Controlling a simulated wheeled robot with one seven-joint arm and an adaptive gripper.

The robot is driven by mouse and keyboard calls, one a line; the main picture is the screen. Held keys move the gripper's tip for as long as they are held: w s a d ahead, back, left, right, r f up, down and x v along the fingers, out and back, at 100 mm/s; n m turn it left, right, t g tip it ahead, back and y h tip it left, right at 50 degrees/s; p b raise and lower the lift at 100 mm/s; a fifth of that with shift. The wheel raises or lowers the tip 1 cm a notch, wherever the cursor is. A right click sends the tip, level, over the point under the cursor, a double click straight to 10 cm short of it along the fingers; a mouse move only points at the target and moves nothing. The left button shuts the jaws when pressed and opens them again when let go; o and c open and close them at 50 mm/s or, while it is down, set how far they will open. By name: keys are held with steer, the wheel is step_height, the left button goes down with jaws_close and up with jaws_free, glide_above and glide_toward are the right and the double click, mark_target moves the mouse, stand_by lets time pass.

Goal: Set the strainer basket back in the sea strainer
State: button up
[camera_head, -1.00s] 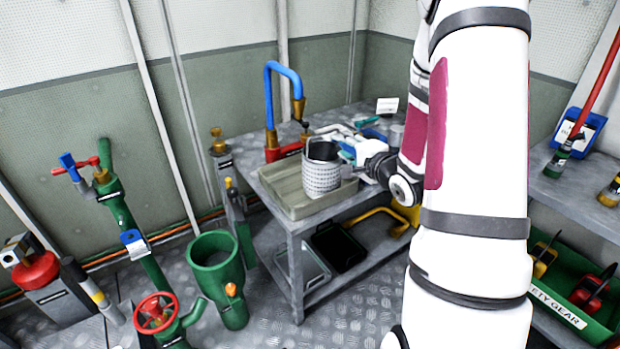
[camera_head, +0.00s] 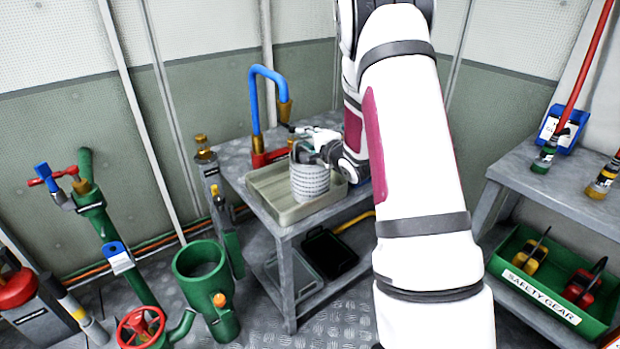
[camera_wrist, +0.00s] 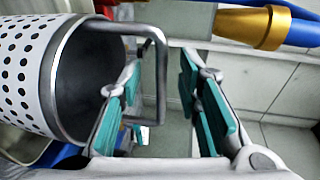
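The strainer basket (camera_head: 310,184), a pale perforated cylinder with a dark open top, stands upright in the shallow tray (camera_head: 262,188) on the grey bench. In the wrist view the basket (camera_wrist: 25,75) fills the left side, and its grey bail handle (camera_wrist: 161,85) reaches between my finger pads. My gripper (camera_wrist: 163,75) is open, with a teal pad on either side of the handle and a visible gap. In the head view my gripper (camera_head: 318,148) is at the basket's rim, partly hidden by my arm. The green open-topped sea strainer (camera_head: 205,285) stands on the floor, left of the bench.
A blue bent pipe (camera_head: 267,72) with brass and red fittings rises behind the tray. A green pipe with a red handwheel (camera_head: 140,328) stands left of the strainer. The right-hand shelf holds a green safety gear bin (camera_head: 540,313). Plated floor is open before the bench.

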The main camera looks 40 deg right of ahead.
steer(key=shift+w, duration=0.45)
steer(key=shift+d, duration=0.1)
jaws_close()
